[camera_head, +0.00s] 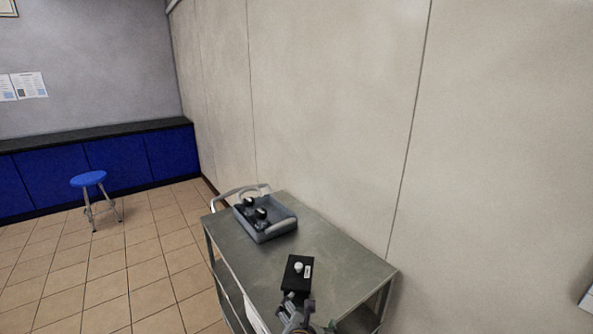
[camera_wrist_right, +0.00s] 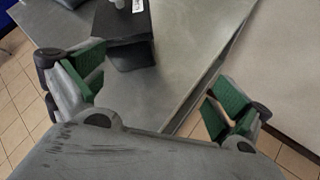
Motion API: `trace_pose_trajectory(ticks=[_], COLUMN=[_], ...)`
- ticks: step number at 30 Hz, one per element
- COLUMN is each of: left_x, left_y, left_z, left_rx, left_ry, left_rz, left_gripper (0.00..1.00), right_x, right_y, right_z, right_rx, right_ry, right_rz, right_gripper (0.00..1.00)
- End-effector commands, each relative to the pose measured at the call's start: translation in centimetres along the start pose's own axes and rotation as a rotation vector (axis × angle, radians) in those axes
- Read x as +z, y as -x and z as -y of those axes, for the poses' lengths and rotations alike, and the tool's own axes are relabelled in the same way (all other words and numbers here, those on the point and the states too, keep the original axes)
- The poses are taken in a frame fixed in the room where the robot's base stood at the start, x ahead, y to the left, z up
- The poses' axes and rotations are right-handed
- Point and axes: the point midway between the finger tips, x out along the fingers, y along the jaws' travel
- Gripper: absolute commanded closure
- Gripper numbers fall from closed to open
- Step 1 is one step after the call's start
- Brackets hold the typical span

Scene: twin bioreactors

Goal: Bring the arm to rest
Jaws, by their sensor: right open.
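My right gripper (camera_head: 297,314) shows at the bottom of the head view, over the near part of a metal cart (camera_head: 335,262). In the right wrist view, my right gripper (camera_wrist_right: 157,90) has its two green-padded fingers spread wide, with nothing between them. A black box (camera_head: 297,273) with a white knob and a white label stands on the cart just beyond the gripper. It also shows at the top of the right wrist view (camera_wrist_right: 122,22), apart from the fingers. My left gripper is not in view.
A grey tray (camera_head: 282,229) holding dark items stands at the cart's far end, by its handle. A pale wall (camera_head: 330,120) runs along the cart's right side. A blue stool (camera_head: 88,179) and blue cabinets (camera_head: 120,157) stand at the back left. Tiled floor left of the cart is clear.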

Motion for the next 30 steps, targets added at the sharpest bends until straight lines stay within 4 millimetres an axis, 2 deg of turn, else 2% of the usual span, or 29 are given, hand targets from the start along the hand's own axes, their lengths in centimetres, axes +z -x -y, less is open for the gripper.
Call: trace_pose_trajectory(ticks=[15, 30], left_x=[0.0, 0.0], left_y=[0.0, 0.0], left_z=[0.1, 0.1], left_rx=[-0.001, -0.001], left_ry=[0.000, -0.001], left_rz=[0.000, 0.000], left_gripper=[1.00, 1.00], right_x=[-2.0, -3.6], right_y=[-0.2, 1.5], right_z=[8.9, 16.7], right_rx=[-0.195, -0.442], right_ry=[-0.700, -1.344], right_rz=[-0.173, -0.223], right_gripper=[0.00, 0.00])
